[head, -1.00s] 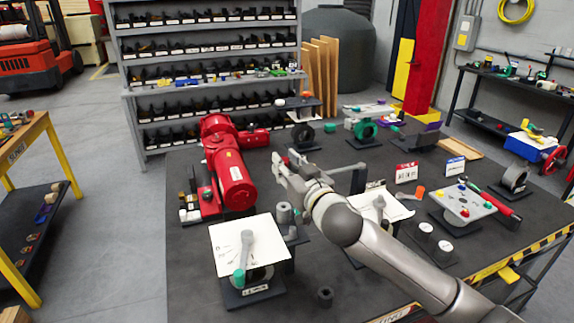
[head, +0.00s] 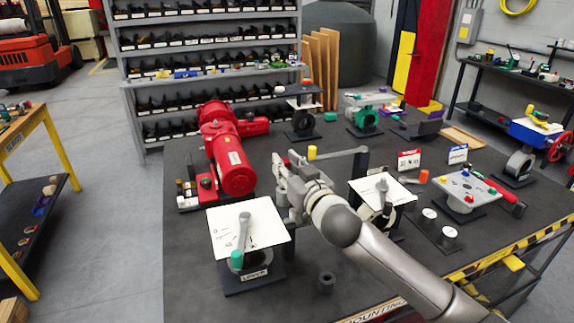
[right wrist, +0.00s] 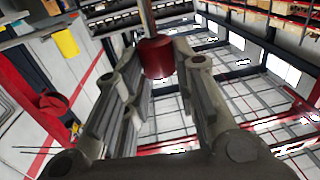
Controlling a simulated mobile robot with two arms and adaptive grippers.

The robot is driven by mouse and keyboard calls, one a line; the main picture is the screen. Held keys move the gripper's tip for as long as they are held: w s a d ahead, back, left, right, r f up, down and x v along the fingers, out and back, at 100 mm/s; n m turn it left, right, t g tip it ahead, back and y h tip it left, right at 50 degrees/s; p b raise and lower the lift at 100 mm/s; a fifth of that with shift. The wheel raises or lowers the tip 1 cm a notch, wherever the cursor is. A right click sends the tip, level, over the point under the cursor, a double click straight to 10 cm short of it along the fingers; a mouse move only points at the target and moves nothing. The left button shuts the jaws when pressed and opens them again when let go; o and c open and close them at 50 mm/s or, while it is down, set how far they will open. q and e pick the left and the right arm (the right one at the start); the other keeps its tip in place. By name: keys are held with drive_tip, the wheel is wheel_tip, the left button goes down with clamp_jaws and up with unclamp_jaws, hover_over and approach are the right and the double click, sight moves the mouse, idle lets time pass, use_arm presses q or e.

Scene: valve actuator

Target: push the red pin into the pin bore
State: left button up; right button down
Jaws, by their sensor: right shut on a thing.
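My right gripper (head: 281,166) is above the middle of the dark table in the head view, its fingers pointing up and left. In the right wrist view its two fingers (right wrist: 157,75) are closed around a red cylindrical piece (right wrist: 156,57), which I take as the red pin. A metal rod runs from this piece toward the top of that picture. The head view does not show the pin clearly. I cannot pick out the pin bore for sure in either view. My left gripper is not in view.
A red actuator (head: 235,165) stands left of the gripper. A white-topped stand with a grey lever (head: 222,226) is in front. A yellow cylinder (head: 312,152) is just right of the fingertips. Bare table lies at front left.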

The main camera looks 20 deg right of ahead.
idle(0.8)
drive_tip(key=shift+p, duration=0.35)
idle(0.5)
drive_tip(key=shift+f+b, duration=1.95)
drive_tip(key=shift+f, duration=0.6)
drive_tip(key=c, duration=1.1)
unclamp_jaws()
drive_tip(key=shift+s, duration=0.1)
drive_tip(key=shift+s, duration=0.1)
drive_tip(key=s+d, duration=0.1)
drive_tip(key=s, duration=1)
drive_tip(key=shift+s+d, duration=0.25)
drive_tip(key=shift+s, duration=0.1)
